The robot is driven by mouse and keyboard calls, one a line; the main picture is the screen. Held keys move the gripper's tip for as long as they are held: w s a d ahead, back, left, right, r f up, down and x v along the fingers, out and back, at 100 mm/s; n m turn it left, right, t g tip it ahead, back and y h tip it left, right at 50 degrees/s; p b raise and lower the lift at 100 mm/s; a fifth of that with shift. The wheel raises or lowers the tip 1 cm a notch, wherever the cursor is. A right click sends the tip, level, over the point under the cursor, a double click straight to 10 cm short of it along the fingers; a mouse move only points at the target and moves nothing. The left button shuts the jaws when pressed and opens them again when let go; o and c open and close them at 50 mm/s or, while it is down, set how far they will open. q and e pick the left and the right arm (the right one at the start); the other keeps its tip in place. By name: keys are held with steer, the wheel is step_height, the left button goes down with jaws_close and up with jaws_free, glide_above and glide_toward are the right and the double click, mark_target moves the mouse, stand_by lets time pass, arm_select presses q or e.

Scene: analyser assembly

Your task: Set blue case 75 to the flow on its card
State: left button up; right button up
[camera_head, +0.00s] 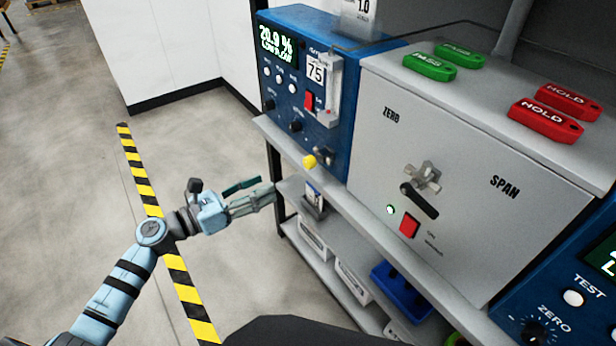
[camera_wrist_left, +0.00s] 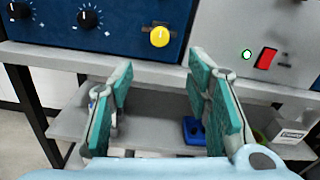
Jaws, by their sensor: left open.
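Blue case 75 (camera_head: 345,140) stands on the bench's upper level at the left. Its display (camera_head: 277,45) reads 20.9 % and what looks like "Low flow". A clear upright flow tube (camera_head: 332,90) is on its front, right of the 75 label. A card (camera_head: 360,14) reading 1.0 stands on top. A yellow knob (camera_head: 309,161) is low on the front; it also shows in the left wrist view (camera_wrist_left: 159,37). My left gripper (camera_head: 268,190) is open and empty, below and left of the yellow knob, apart from it. The tube's float is too small to read.
A grey box (camera_head: 450,165) with a ZERO/SPAN lever (camera_head: 420,200) stands right of the case. Green PASS tags (camera_head: 430,67) and red HOLD tags (camera_head: 543,120) lie on top. Another blue case (camera_head: 575,280) is at right. A lower shelf holds bins (camera_head: 400,290). Floor at left is clear.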

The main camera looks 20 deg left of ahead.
mark_target(306, 164)
arm_select(q)
steer(key=x, duration=1.3)
steer(key=shift+w+d+r, duration=0.1)
steer(key=shift+w+r, duration=0.05)
steer(key=shift+w, duration=0.05)
steer(key=shift+c, duration=0.6)
jaws_close()
